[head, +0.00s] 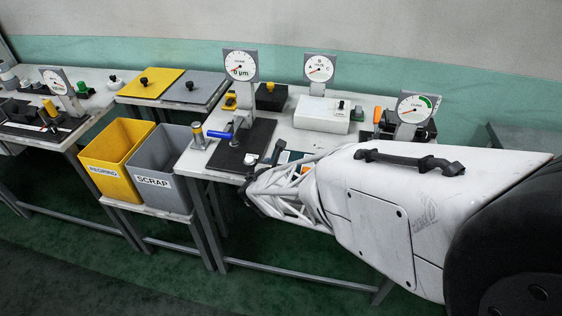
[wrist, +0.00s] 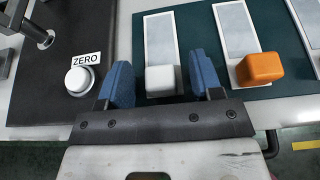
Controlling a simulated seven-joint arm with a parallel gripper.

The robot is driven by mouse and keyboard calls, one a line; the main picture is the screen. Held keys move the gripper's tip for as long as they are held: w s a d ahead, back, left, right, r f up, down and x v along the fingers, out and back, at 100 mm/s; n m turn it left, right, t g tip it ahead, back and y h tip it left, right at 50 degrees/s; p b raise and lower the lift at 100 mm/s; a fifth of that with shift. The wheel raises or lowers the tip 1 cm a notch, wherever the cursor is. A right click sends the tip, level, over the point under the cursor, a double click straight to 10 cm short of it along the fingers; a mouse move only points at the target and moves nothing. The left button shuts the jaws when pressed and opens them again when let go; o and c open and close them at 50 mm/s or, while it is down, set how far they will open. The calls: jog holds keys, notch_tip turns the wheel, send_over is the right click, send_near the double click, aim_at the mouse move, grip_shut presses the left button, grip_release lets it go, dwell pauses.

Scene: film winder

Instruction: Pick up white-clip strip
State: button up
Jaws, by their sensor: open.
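The white-clip strip is a pale grey strip (wrist: 160,42) with a white block clip (wrist: 161,80) at its near end, lying on a dark green mat (wrist: 190,28) in the wrist view. My gripper (wrist: 163,85) is open, with one blue finger on each side of the white clip. I cannot tell whether the fingers touch it or how high they are above the mat. In the head view my arm hides the strip and most of the mat.
A second strip (wrist: 237,28) with an orange clip (wrist: 260,68) lies just right of my right finger. A white ZERO button (wrist: 79,81) on a black base stands to the left. A yellow bin (head: 112,155) and a grey SCRAP bin (head: 165,155) stand left of the table.

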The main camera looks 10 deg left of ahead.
jog(key=shift+c, duration=0.2)
dwell(0.3)
jog(key=c, duration=0.7)
jog(key=shift+r, duration=0.1)
jog(key=shift+r, duration=0.75)
notch_tip(320, 180, up, 2)
jog(key=s+d, duration=0.2)
jog(key=s, duration=0.2)
jog(key=s+d+r, duration=0.1)
jog(key=s+d, duration=0.2)
jog(key=s, duration=0.2)
jog(key=s+d, duration=0.2)
jog(key=s, duration=0.3)
jog(key=shift+d+r, duration=0.15)
jog(key=shift+d, duration=0.25)
